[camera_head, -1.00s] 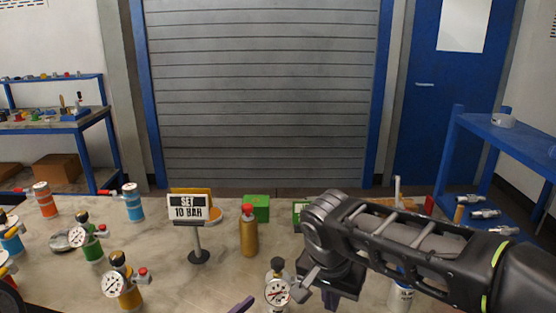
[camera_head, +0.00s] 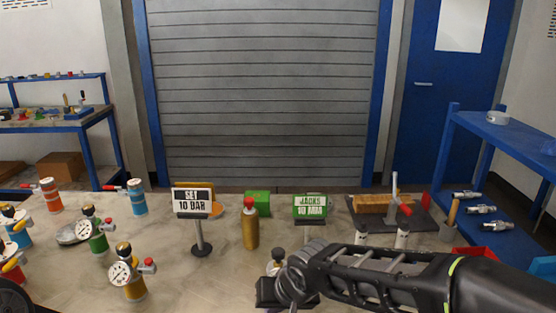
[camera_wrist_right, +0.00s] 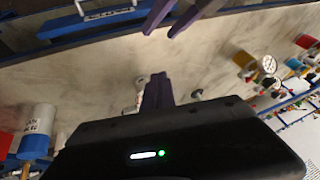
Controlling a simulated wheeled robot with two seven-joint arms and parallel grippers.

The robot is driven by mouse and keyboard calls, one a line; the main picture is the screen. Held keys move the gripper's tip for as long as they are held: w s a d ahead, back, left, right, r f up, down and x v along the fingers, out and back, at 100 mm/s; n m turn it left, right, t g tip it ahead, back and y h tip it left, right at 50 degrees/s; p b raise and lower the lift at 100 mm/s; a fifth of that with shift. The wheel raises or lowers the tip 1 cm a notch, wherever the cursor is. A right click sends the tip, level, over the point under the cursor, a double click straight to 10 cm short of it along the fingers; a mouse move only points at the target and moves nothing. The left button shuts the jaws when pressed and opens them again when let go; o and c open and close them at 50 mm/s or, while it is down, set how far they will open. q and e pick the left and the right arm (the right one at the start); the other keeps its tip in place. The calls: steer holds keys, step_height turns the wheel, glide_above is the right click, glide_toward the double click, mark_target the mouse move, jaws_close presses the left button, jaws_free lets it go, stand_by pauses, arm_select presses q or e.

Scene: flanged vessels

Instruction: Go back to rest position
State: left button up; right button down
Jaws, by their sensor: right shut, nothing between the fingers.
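My right gripper (camera_head: 272,305) hangs low over the front of the workbench, at the bottom middle of the head view. Its dark body hides most of the fingers there. In the right wrist view its purple fingers (camera_wrist_right: 158,92) are together with nothing between them. A gauge-topped vessel (camera_head: 278,264) stands close behind the gripper and is partly hidden by it. My right arm reaches in from the lower right. My left gripper cannot be made out in the head view.
The workbench (camera_head: 180,275) holds several gauged vessels at left, including a yellow one (camera_head: 128,275). A "SET 10 BAR" sign (camera_head: 192,201), a gold bottle (camera_head: 250,228) and a green sign (camera_head: 311,207) stand mid-bench. A blue rack (camera_head: 500,140) is at right. Purple bars of unclear origin enter the wrist view's top.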

steer(key=s+f+n+y, duration=0.1)
steer(key=s+f, duration=0.1)
steer(key=f, duration=0.7)
steer(key=s+f, duration=0.2)
steer(key=f, duration=0.8)
arm_select(q)
steer(key=s+f+n+g+y, duration=0.3)
steer(key=s+f+g, duration=0.7)
steer(key=s+f, duration=1)
steer(key=shift+s+f+n, duration=0.3)
steer(key=shift+s+n, duration=0.7)
steer(key=shift+n, duration=0.1)
arm_select(e)
steer(key=s+d+f+m+g, duration=0.2)
steer(key=s+d+f, duration=0.2)
steer(key=s+f, duration=0.4)
steer(key=s+d+f+m+g, duration=0.2)
steer(key=s+d+f, duration=0.2)
steer(key=s+f, duration=0.4)
steer(key=s, duration=0.2)
steer(key=shift+s+d+f, duration=0.3)
steer(key=shift+f, duration=0.1)
